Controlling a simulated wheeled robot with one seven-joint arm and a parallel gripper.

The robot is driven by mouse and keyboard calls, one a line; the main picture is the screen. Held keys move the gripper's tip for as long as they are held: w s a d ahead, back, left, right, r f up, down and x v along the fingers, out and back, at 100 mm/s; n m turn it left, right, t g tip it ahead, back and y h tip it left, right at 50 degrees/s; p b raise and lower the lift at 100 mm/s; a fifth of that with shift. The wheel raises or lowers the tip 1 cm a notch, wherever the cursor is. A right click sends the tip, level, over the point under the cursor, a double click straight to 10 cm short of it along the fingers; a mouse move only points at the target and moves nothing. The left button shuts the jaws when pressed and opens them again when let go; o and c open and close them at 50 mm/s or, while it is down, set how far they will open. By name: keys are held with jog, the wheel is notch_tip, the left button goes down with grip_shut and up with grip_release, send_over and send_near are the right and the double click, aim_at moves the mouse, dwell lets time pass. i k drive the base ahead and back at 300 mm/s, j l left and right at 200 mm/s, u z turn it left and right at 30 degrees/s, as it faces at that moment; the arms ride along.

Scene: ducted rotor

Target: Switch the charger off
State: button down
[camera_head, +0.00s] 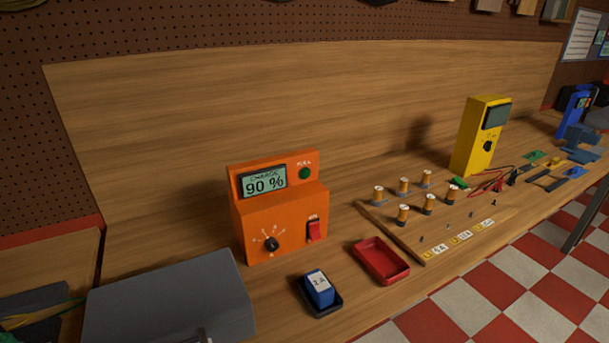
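The orange charger (281,207) stands on the wooden bench left of the middle. Its display (263,181) reads "CHARGE 90 %". A green round light or button (304,173) sits at its upper right, beside small lettering. A red rocker switch (314,230) is at the lower right of its front, and a black rotary knob (271,243) is at the lower left. I cannot tell the switch's position for certain. A blue battery block (320,287) marked "2.4" sits in a dark tray (325,306) in front of the charger. My gripper is not in view.
A grey box (166,299) stands left of the charger. A red tray (381,262) lies to its right. Further right are a wooden board (411,246) with several copper coils and a yellow meter (480,137). The bench's front edge is close to the dark tray.

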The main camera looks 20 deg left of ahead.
aim_at(313, 226)
jog(key=u, duration=1.3)
